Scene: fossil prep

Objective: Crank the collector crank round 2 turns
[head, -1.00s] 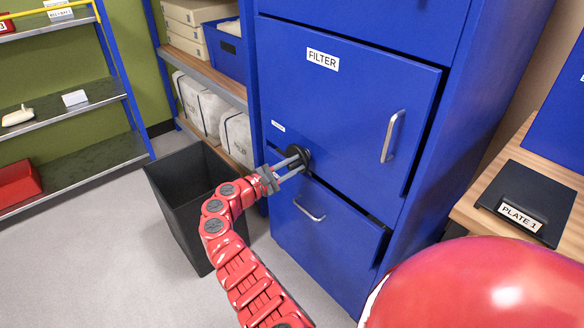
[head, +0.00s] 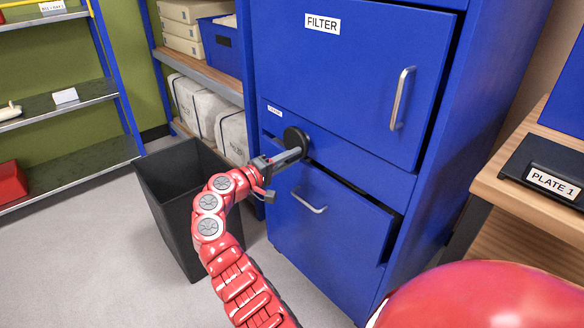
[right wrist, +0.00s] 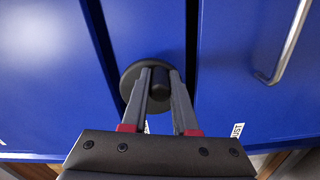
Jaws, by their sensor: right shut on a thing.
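The collector crank is a black round disc (head: 293,138) with a short dark knob, on the front of the blue FILTER cabinet (head: 345,75). It sits by the gap between the upper door and the lower drawer. My right gripper (head: 297,154) reaches it from the left and is shut on the knob. In the right wrist view the two grey fingers (right wrist: 161,78) lie on either side of the knob (right wrist: 159,86), with the disc (right wrist: 130,82) behind it. A small label near the crank is too small to read. My left gripper is not in view.
The lower drawer (head: 325,225) stands slightly out, with a handle near the arm. A black bin (head: 165,210) stands on the floor at left, close to my arm. Shelves (head: 75,100) stand behind. A wooden bench (head: 545,215) with a PLATE 1 holder is at right.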

